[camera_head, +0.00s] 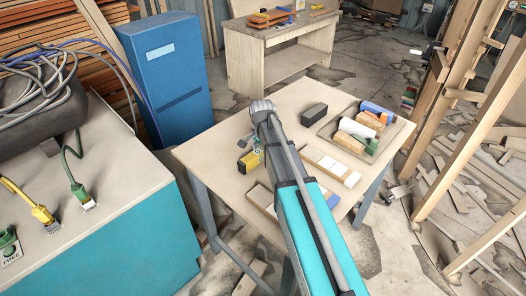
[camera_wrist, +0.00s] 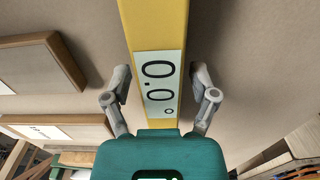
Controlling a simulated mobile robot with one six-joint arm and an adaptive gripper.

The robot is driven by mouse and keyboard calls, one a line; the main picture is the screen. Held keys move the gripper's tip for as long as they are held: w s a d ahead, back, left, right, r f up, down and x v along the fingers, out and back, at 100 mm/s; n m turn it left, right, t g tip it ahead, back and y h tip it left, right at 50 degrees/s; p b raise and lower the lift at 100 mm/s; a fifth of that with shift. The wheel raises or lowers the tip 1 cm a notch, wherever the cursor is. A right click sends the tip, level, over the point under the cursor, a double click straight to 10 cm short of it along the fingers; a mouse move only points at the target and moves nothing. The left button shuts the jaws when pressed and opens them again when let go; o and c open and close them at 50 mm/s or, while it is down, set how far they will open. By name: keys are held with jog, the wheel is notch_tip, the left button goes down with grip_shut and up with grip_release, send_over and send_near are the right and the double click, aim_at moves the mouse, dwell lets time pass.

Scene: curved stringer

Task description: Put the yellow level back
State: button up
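The yellow level (camera_wrist: 157,25) runs down the middle of the wrist view, its pale display reading 0.0°. In the head view, the level (camera_head: 248,161) shows as a short yellow and black block at the left part of the table, partly hidden by my arm. The fingertips are hidden in the head view. I cannot tell whether the level touches the table.
The table (camera_head: 215,155) holds a black block (camera_head: 314,114), a tray (camera_head: 402,129) of colored cylinders and blocks, and a wooden holder (camera_head: 331,166) with white pieces. Another wooden piece (camera_head: 262,199) lies near my arm. A blue cabinet (camera_head: 165,75) and teal workbench (camera_head: 110,245) stand left.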

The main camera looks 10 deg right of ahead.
aim_at(262, 149)
jog(key=shift+r, duration=0.15)
dwell(0.3)
notch_tip(262, 149, up, 12)
jog(key=p, duration=1.2)
dwell(0.6)
jog(key=s+n, duration=1.1)
jog(key=s, duration=0.9)
jog(key=shift+s+d, duration=0.2)
jog(key=shift+d, duration=0.1)
jog(key=shift+f+b, duration=1.25)
jog(key=shift+f, duration=0.15)
